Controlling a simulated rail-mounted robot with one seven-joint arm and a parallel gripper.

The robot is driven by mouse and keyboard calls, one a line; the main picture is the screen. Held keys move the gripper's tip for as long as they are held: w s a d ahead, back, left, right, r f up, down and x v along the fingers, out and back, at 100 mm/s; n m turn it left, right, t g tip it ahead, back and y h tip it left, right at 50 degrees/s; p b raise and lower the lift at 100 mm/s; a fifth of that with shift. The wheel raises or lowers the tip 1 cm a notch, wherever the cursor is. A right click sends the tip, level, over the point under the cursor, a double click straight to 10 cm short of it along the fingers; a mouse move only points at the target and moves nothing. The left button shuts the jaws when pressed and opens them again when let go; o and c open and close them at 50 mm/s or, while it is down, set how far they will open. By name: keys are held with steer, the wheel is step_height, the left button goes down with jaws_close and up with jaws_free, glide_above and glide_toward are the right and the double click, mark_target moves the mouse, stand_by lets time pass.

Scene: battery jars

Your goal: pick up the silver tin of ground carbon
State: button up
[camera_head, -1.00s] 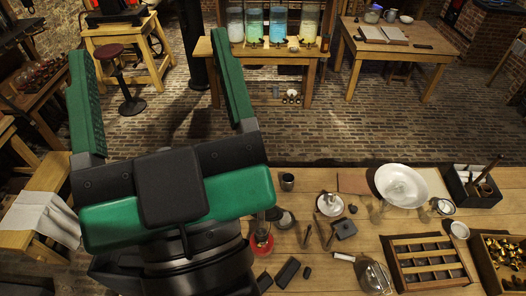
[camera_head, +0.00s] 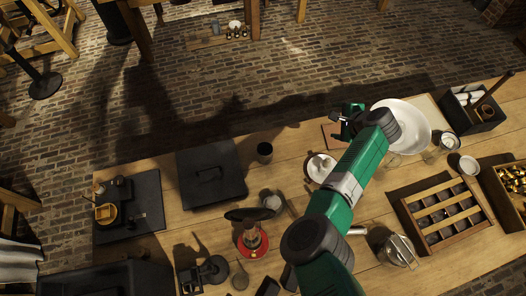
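A small round tin with a pale silvery rim and grey inside (camera_head: 450,142) stands at the right, beside the white bowl; it may be the silver tin of ground carbon, but its contents are too small to tell. Another small round vessel (camera_head: 270,200) stands near the table's middle, and a dark grey metal cup (camera_head: 265,150) stands near the back edge. My gripper (camera_head: 347,117) hangs over the table's back edge, just left of the bowl and apart from these vessels. Its fingers are small and partly hidden by my wrist, so its opening is unclear. I see nothing held in it.
The wide white bowl (camera_head: 402,128) lies right of my gripper. A white dish (camera_head: 320,168) stands below it. A slatted wooden tray (camera_head: 437,212), a metal pot (camera_head: 398,251) and a black box with tools (camera_head: 474,110) are at the right. A black lidded case (camera_head: 212,173) lies left.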

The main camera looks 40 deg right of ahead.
steer(key=a+f+m+t+y+b, duration=0.1)
steer(key=a+f+m+y+b, duration=0.3)
steer(key=f, duration=0.6)
steer(key=w+a+f+m+t+y, duration=0.2)
steer(key=w+a+t+y, duration=0.15)
steer(key=w+a, duration=0.6)
steer(key=b, duration=0.8)
glide_toward(265, 153)
steer(key=shift+w+a+r+t, duration=0.15)
steer(key=shift+a+r, duration=0.15)
steer(key=shift+a, duration=0.25)
steer(key=shift+s+a+r+t, duration=0.1)
steer(key=shift+a+r, duration=0.2)
steer(key=shift+a, duration=0.2)
steer(key=shift+w+a, duration=0.2)
steer(key=shift+w, duration=0.45)
steer(key=b+x, duration=0.5)
steer(key=shift+w+a+f, duration=0.1)
steer(key=shift+w+f, duration=0.1)
steer(key=shift+f, duration=0.15)
steer(key=shift+w+a+r, duration=0.1)
steer(key=shift+w, duration=0.2)
steer(key=shift+c, duration=0.4)
